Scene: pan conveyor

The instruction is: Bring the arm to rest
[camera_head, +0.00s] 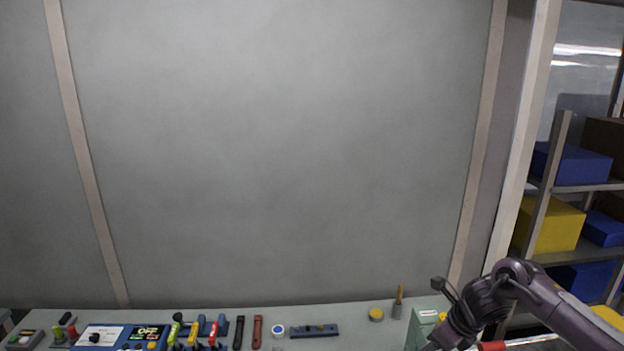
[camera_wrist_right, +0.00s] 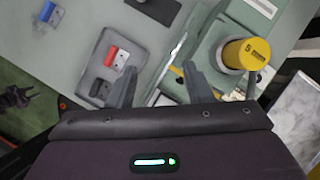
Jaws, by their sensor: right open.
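My right arm (camera_head: 545,300) comes in from the right in the head view and bends down over the right end of the bench. Its gripper lies at or below the bottom edge there. In the right wrist view my right gripper (camera_wrist_right: 158,75) is open, with its two fingers apart and nothing held between them. It is above the grey-green bench top, between a grey tray with a red piece and a yellow cylinder. A small dark claw-like part (camera_wrist_right: 18,97) at the left edge looks like my left gripper; its jaws are too small to read.
The bench (camera_head: 350,318) holds a control panel (camera_head: 105,337), several tools and a blue rail (camera_head: 315,331). In the wrist view the grey tray (camera_wrist_right: 97,83) and yellow cylinder (camera_wrist_right: 245,54) flank my fingers. Shelves with a yellow bin (camera_head: 550,226) stand at the right.

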